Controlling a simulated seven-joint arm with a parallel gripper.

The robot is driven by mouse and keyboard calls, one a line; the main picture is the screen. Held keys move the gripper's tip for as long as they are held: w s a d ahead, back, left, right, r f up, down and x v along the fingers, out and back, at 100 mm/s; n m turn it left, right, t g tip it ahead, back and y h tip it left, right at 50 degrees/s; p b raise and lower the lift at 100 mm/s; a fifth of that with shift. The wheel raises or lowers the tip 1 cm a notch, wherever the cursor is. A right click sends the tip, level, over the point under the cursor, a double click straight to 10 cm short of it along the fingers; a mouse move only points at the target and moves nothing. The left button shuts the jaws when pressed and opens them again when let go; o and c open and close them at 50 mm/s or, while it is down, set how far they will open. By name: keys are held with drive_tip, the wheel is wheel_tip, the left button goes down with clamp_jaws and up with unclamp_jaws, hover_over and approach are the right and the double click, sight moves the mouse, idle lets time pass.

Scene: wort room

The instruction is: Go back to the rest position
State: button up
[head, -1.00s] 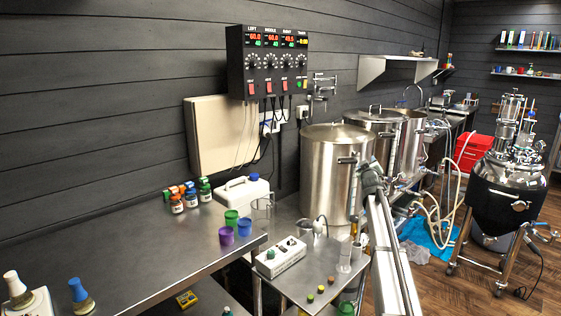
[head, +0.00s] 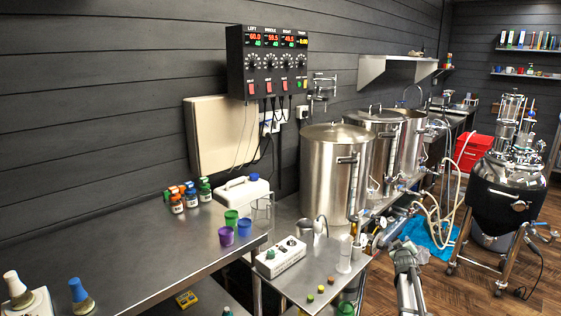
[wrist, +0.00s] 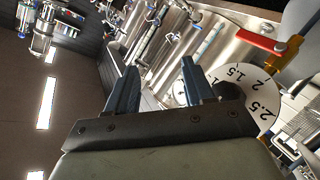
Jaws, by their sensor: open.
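My gripper (wrist: 160,82) shows in the wrist view with two dark blue-grey fingers apart. Nothing is held between them. Steel kettles and a small gauge lie beyond the fingertips. In the head view my arm (head: 408,280) rises from the bottom edge, right of the small steel table; its fingers are too small there to make out.
A round dial (wrist: 245,92) and a red-handled valve (wrist: 262,40) are close to the right of my gripper in the wrist view. Steel kettles (head: 325,185) line the wall. The steel table (head: 325,275) bears small items. A black-jacketed vessel (head: 508,190) stands right.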

drive_tip(key=s+a+f+m+g+y, duration=0.1)
drive_tip(key=s+a+f+g, duration=0.2)
drive_tip(key=s+a+f, duration=0.5)
drive_tip(key=s+a+f+m+g+y, duration=0.1)
drive_tip(key=s+a+f+g, duration=0.35)
drive_tip(key=s+f, duration=0.8)
drive_tip(key=s+a+f+m+g+y, duration=0.1)
drive_tip(key=s+a+f+g, duration=0.1)
drive_tip(key=s+a+f, duration=0.8)
drive_tip(key=s+a+f+g+y, duration=0.15)
drive_tip(key=s+f, duration=0.25)
drive_tip(key=s, duration=0.4)
drive_tip(key=s+a+f+g, duration=0.25)
drive_tip(key=s+f, duration=0.25)
drive_tip(key=s, duration=0.3)
drive_tip(key=s+a+g, duration=0.3)
drive_tip(key=s, duration=0.8)
drive_tip(key=s+a+r+m+g, duration=0.1)
drive_tip(key=s+a+g, duration=0.2)
drive_tip(key=s, duration=0.9)
drive_tip(key=shift+s+m+g+y, duration=0.3)
drive_tip(key=shift+g+y, duration=0.15)
drive_tip(key=shift+g, duration=0.2)
